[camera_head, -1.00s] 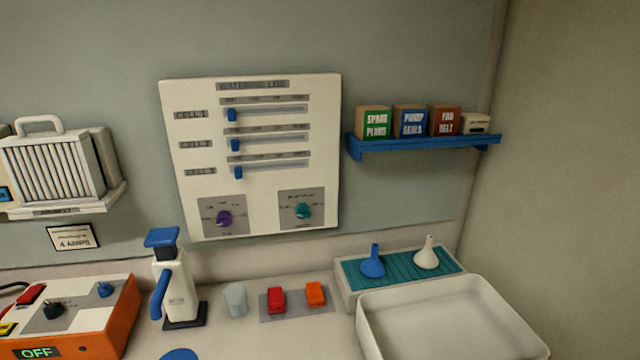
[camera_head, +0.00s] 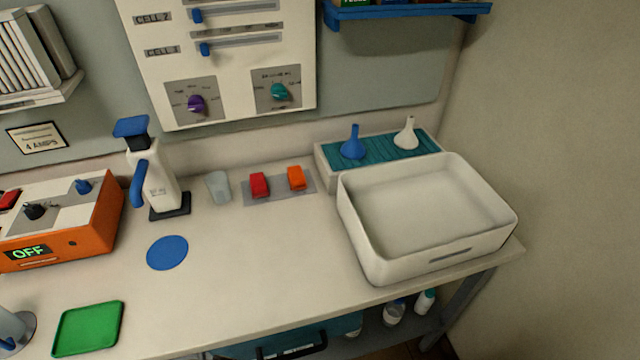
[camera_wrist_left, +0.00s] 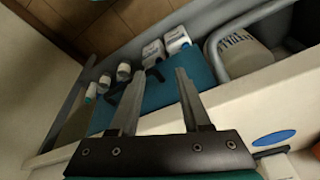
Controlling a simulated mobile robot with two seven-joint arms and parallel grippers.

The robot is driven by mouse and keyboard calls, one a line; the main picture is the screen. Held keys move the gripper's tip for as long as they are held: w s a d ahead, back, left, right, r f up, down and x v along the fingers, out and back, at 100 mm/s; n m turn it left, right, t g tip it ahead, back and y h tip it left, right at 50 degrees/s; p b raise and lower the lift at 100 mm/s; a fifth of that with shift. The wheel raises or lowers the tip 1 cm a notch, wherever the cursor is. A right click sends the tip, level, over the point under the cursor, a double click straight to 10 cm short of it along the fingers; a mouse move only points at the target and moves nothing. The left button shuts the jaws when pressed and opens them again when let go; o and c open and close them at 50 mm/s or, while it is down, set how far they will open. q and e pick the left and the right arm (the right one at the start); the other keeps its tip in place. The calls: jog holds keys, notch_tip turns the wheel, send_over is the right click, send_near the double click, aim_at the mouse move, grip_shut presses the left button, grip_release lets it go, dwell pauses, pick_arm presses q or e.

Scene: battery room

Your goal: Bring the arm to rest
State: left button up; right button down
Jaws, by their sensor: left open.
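My left gripper (camera_wrist_left: 155,98) shows in the left wrist view with its two fingers apart and nothing between them. Behind its fingers are the pale bench edge and a lower shelf with a teal box (camera_wrist_left: 180,85). The gripper is apart from these things as far as I can tell. Neither of my arms shows in the head view, and my right gripper is in no view.
The bench (camera_head: 270,260) holds an orange charger (camera_head: 100,222), a white dispenser (camera_head: 155,180), a blue disc (camera_head: 167,252), a green tray (camera_head: 88,328) and a deep white basin (camera_head: 440,262). The bench middle is clear. Bottles (camera_head: 394,312) stand below.

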pick_arm(q)
jog(key=s+f+g+b, duration=0.1)
jog(key=s+f+b, duration=0.1)
jog(key=f, duration=0.8)
jog(key=s+f+b, duration=0.2)
jog(key=s+f, duration=0.1)
jog(key=f, duration=0.6)
jog(key=s+a+f+g+b, duration=0.1)
jog(key=s+a+f+b, duration=0.2)
jog(key=s+f, duration=1)
jog(key=shift+s+f+b, duration=0.15)
jog(key=shift+f+b, duration=0.55)
jog(key=shift+f, duration=0.25)
jog(key=shift+s, duration=0.1)
